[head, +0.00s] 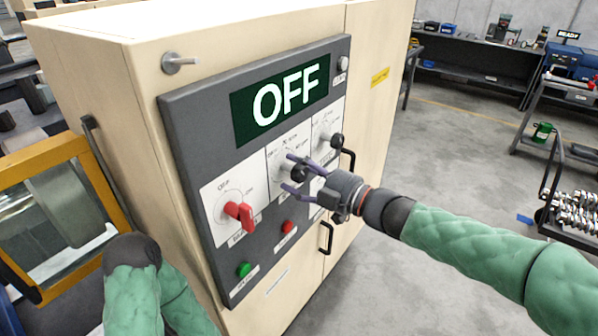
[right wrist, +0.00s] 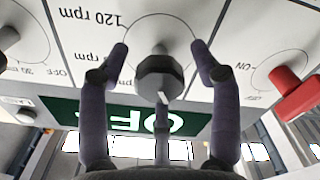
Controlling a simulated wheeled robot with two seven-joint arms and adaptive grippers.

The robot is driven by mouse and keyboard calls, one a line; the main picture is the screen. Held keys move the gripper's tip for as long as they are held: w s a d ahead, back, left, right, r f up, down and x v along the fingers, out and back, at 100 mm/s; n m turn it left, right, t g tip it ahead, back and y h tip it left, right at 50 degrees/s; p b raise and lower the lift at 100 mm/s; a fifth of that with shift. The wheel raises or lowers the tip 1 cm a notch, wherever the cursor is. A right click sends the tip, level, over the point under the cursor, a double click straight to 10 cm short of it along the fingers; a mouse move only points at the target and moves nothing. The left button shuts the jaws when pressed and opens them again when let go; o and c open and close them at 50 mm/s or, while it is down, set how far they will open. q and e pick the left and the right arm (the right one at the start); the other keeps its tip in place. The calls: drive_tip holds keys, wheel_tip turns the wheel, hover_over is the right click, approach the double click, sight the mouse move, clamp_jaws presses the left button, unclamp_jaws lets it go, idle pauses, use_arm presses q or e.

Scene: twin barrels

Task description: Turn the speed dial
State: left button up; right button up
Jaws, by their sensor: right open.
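The speed dial (head: 299,174) is a dark knob on a white plate with rpm marks, in the middle of the grey control panel (head: 188,130). In the right wrist view the dial (right wrist: 158,76) stands between my right gripper's fingers, with gaps on both sides; a small white mark shows on its edge. That view is upside down, with "120 rpm" readable. My right gripper (head: 288,172) is open, its fingers reaching around the dial close to the plate. The display (head: 281,104) reads OFF. My left arm shows at the lower left; its gripper is not visible.
A red rotary switch (head: 239,214) sits left of the dial, and another black knob (head: 336,140) sits right. Red (head: 288,227) and green (head: 244,270) buttons are below. Black door handles (head: 325,238) stick out from the cabinet. The floor at right is open, with carts beyond.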

drive_tip(key=v, duration=1.2)
drive_tip(key=w+f+m+t+h, duration=0.1)
drive_tip(key=w+f+m+h, duration=0.1)
drive_tip(key=w+f+m, duration=0.35)
drive_tip(key=w+f+m+t+h, duration=0.1)
drive_tip(key=w+f+m, duration=0.1)
drive_tip(key=f, duration=0.6)
wheel_tip(320, 180, down, 19)
drive_tip(key=d+m+g+h, duration=0.2)
drive_tip(key=m+h, duration=0.2)
drive_tip(key=m, duration=0.3)
drive_tip(key=s+f+m+g+h, duration=0.1)
drive_tip(key=s+f+m+g, duration=0.1)
drive_tip(key=s+f, duration=0.35)
drive_tip(key=s+f+m+g+h, duration=0.2)
drive_tip(key=s+f, duration=0.1)
drive_tip(key=f, duration=0.6)
drive_tip(key=s+a+f+m+g, duration=0.1)
drive_tip(key=s+f+g, duration=0.2)
drive_tip(key=s+f, duration=0.3)
drive_tip(key=s+f+m+g, duration=0.2)
drive_tip(key=s+f, duration=0.4)
drive_tip(key=s, duration=0.4)
drive_tip(key=shift+s+a+g+h, duration=0.3)
drive_tip(key=shift+s+a+g, duration=0.1)
drive_tip(key=shift+g, duration=0.2)
